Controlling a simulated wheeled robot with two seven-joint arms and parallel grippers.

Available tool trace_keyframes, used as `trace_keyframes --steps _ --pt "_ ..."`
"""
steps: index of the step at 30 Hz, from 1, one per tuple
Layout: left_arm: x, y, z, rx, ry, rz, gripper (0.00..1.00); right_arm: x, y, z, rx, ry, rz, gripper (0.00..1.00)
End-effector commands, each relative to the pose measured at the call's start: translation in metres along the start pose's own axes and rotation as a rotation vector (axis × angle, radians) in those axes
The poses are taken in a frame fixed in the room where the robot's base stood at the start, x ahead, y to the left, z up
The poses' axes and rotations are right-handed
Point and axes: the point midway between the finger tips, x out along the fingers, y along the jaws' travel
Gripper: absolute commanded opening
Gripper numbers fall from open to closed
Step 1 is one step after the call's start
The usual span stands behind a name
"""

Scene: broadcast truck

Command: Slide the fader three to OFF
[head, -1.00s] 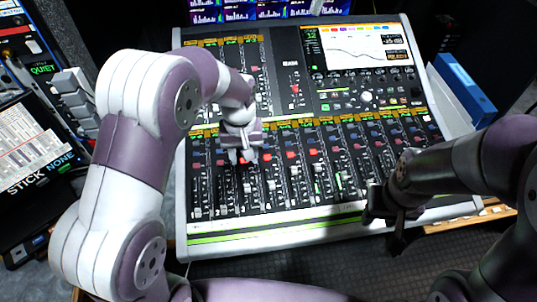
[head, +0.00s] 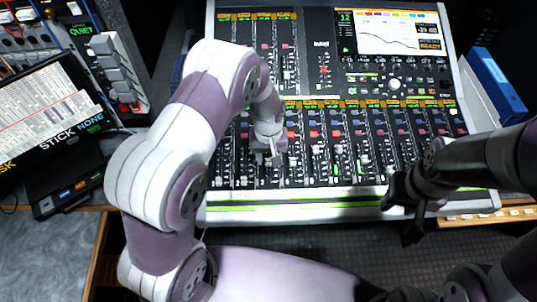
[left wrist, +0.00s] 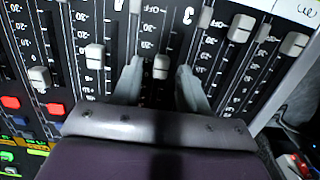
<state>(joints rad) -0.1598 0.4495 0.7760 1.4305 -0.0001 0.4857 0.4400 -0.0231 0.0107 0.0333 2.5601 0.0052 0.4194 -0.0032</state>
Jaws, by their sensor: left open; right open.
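The mixing console (head: 300,207) fills the middle of the head view, with a row of faders along its lower half. My left gripper (head: 268,158) is over the left part of that row, near the third strip, and hides part of the strip there. In the left wrist view my open left gripper (left wrist: 161,75) has one finger on each side of a light grey fader cap (left wrist: 160,67). My right gripper (head: 402,208) is open by the console's front right edge, away from the left faders.
Neighbouring fader caps (left wrist: 95,56) stand close on both sides of the left fingers. The console's screen (head: 388,32) is at the back right. A blue binder (head: 497,82) lies right of the console; a rack with sliders (head: 117,72) stands left.

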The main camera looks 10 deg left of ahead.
Motion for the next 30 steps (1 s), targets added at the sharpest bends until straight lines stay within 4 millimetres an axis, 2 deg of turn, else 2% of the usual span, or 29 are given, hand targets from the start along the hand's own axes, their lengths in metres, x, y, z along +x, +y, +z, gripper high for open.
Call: trace_keyframes --steps 1,5,11,18,21,30 --pt "0.000 0.000 0.000 0.000 0.000 0.000 0.43 0.000 0.000 0.000 0.000 0.000 0.000 0.43" --pt "0.000 0.000 0.000 0.000 0.000 0.000 0.00 0.000 0.000 0.000 0.000 0.000 0.000 0.43" --pt "-0.001 0.000 0.002 0.001 -0.001 0.000 0.00 -0.001 0.000 0.000 0.000 0.000 0.000 0.43" --pt "0.003 0.000 0.043 0.002 -0.002 -0.001 0.00 -0.014 0.000 -0.002 0.000 0.000 0.000 0.43" --pt "0.005 0.000 0.054 0.001 -0.001 0.000 0.00 -0.015 0.000 -0.002 0.000 0.000 0.000 0.43" --pt "0.008 0.000 0.059 0.000 -0.004 -0.002 0.00 -0.015 0.000 -0.002 0.000 0.000 0.000 0.43"
